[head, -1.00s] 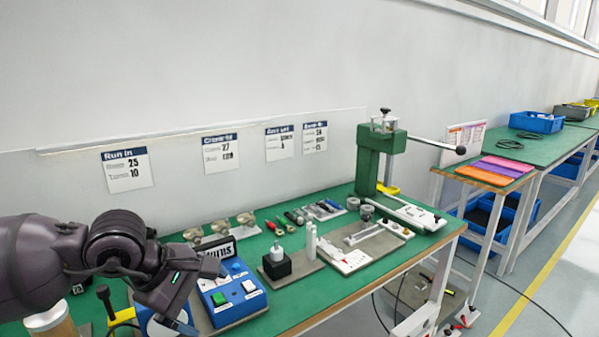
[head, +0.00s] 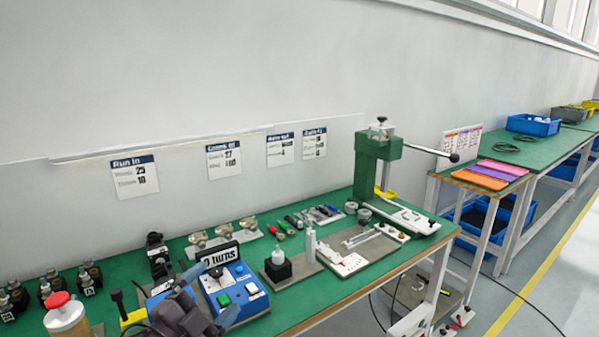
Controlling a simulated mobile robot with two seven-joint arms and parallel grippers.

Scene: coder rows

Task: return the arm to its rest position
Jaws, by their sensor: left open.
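My left gripper (head: 210,296) is low in the head view, at the bottom edge left of centre. Its two fingers are apart, and I see nothing held between them. My right gripper is not in view.
The green bench (head: 115,268) carries a red-capped jar (head: 66,316), several dark fittings at left, a black block with a white top (head: 278,263), and a green lever press (head: 376,162). Coloured folders (head: 490,174) lie on the farther bench.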

